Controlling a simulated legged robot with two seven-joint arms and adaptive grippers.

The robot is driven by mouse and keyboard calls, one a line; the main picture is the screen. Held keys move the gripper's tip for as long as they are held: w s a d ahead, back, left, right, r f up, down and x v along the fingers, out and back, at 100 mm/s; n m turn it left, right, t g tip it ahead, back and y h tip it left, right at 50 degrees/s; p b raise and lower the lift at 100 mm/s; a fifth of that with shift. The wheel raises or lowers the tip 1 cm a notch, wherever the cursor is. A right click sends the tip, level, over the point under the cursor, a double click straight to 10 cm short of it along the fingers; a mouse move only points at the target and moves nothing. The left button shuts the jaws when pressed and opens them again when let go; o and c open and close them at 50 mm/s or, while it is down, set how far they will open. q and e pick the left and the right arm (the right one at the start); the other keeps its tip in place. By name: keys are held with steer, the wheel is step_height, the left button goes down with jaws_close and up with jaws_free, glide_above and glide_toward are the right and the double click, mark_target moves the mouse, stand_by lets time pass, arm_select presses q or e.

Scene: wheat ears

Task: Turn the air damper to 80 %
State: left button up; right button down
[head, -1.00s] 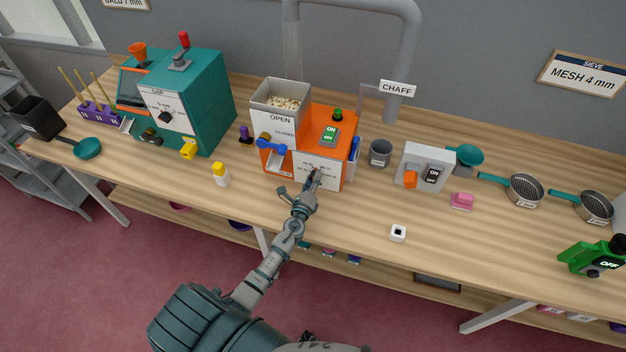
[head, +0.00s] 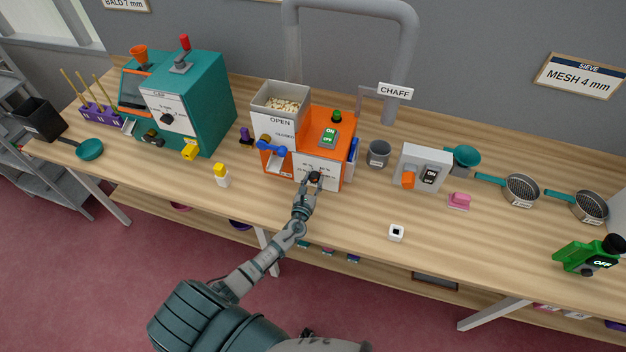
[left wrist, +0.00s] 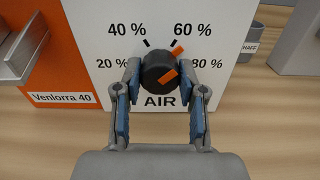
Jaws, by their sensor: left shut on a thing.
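The air damper is a black knob (left wrist: 157,70) with an orange pointer, on a white dial plate marked AIR with 20 %, 40 %, 60 % and 80 %. The orange pointer leans to the upper right, close to the 60 % mark. In the head view the knob (head: 315,177) is low on the front of the orange and white machine (head: 325,125). My left gripper (left wrist: 158,82) is shut on the knob, one blue-padded finger on each side; it also shows in the head view (head: 311,183). My right gripper is not in view.
A blue lever (head: 270,147) and a spout stand left of the dial. A grey cup (head: 379,153) and a grey switch box (head: 422,167) stand to the right. A yellow-capped bottle (head: 221,175) and a small white cube (head: 396,233) are on the table (head: 345,225). The table front is mostly clear.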

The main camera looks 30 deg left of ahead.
arm_select(q)
steer(key=m, duration=0.2)
steer(key=f+m, duration=0.1)
steer(key=shift+s+d+m, duration=0.1)
steer(key=shift+s+m, duration=0.05)
steer(key=shift+m, duration=0.25)
steer(key=m, duration=0.4)
steer(key=shift+m, duration=0.3)
steer(key=o, duration=1.1)
steer(key=shift+c, duration=0.2)
steer(key=shift+o, duration=0.4)
steer(key=shift+r, duration=0.2)
steer(key=v, duration=1.1)
steer(key=shift+s, duration=0.3)
